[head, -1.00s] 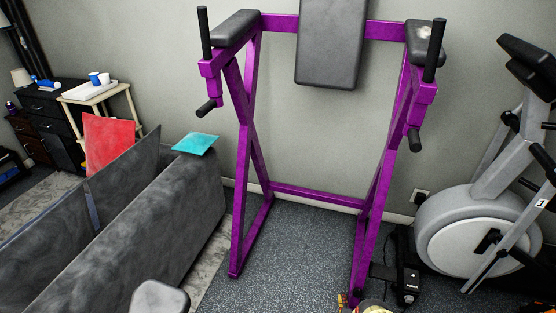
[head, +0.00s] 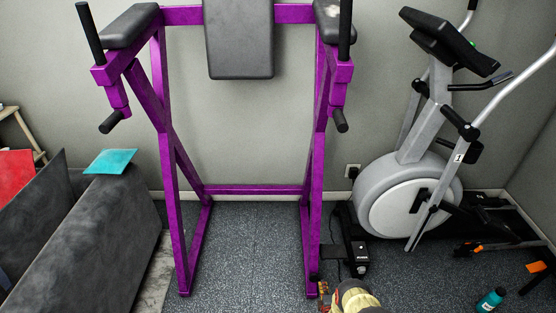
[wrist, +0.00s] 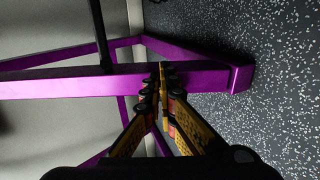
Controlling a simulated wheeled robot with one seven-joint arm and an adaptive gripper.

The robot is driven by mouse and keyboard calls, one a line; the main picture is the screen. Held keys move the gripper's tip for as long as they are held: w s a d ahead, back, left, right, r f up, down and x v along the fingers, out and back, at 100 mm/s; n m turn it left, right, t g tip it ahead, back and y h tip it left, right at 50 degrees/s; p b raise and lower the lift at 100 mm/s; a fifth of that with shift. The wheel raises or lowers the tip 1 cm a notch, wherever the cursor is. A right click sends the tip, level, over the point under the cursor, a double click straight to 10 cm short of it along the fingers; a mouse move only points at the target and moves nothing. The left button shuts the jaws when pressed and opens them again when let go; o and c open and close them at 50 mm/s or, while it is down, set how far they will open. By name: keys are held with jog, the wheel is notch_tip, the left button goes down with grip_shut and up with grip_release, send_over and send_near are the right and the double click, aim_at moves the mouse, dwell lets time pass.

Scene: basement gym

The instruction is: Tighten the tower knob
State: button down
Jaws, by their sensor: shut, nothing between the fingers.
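The tower is a purple frame (head: 255,190) with black grips and pads, standing against the wall in the head view. My gripper (head: 323,286) is low at the front foot of its right leg, partly hidden by my arm. In the wrist view my gripper (wrist: 163,68) is shut and empty, its fingertips in front of a purple bar (wrist: 205,80). I cannot tell whether they touch the bar. A small dark spot (head: 314,278) shows on the right foot beside the fingers; I cannot tell if it is the knob. No knob shows clearly in the wrist view.
A grey padded block (head: 105,240) is at the left. A teal bottle (head: 491,299) lies at lower right. Floor (head: 240,250) between the tower's legs is clear.

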aim_at(314, 277)
jog(key=x, duration=0.4)
jog(key=shift+r, duration=0.15)
jog(key=shift+w+r, duration=0.1)
jog(key=shift+w, duration=0.2)
jog(key=shift+w+a+r, duration=0.1)
jog(key=shift+w+a, duration=0.05)
jog(key=shift+w, duration=0.05)
jog(key=shift+s+a+f, duration=0.2)
jog(key=shift+s+a, duration=0.05)
dwell(0.4)
jog(key=shift+s+f, duration=0.1)
jog(key=shift+f, duration=0.05)
jog(key=shift+s+f, duration=0.35)
jog(key=shift+f, duration=0.25)
jog(key=shift+s+f, duration=0.35)
jog(key=shift+f, duration=0.2)
jog(key=shift+a, duration=0.15)
